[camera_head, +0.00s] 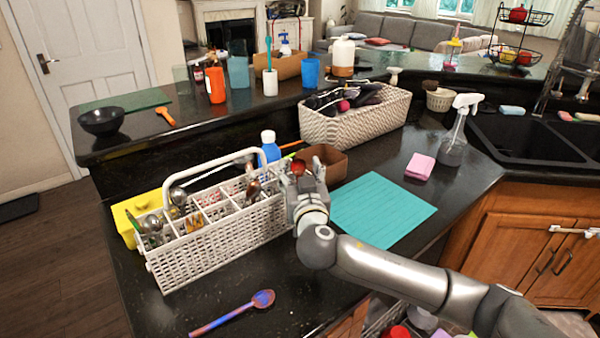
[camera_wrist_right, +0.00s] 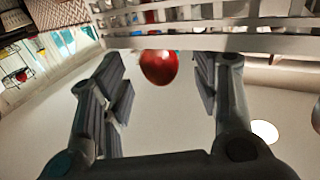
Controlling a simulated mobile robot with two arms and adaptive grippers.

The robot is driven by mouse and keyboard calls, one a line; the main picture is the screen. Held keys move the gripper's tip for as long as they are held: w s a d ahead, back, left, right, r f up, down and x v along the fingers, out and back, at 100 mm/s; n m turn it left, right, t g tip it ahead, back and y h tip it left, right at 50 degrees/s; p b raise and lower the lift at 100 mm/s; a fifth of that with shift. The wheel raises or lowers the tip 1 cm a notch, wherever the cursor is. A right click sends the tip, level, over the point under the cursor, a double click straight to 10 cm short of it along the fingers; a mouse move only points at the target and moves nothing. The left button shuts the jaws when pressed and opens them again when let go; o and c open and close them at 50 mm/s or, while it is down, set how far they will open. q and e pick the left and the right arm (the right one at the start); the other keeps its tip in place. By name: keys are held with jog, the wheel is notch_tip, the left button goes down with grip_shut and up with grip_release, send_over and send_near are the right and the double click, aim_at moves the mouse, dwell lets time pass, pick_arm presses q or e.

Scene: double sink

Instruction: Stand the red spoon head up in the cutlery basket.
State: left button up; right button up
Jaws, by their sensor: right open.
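The white cutlery basket (camera_head: 215,240) stands on the dark counter with its handle up and several pieces of cutlery in its compartments. The red spoon's head (camera_head: 299,168) shows at the basket's right end, by my right gripper (camera_head: 305,175). In the right wrist view the red spoon's head (camera_wrist_right: 158,67) sticks out past the slatted rim of the basket (camera_wrist_right: 215,42), between the fingers of my right gripper (camera_wrist_right: 160,88). The fingers are open, with gaps on both sides of the head. The spoon's handle is hidden, and its exact compartment is unclear. My left gripper is out of view.
A blue and red spoon (camera_head: 235,312) lies on the counter in front of the basket. A teal mat (camera_head: 382,210) lies to the right, with a brown box (camera_head: 328,160) behind.

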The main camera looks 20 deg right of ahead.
jog(key=s+a, duration=0.2)
jog(key=s, duration=1)
jog(key=shift+w, duration=0.1)
dwell(0.4)
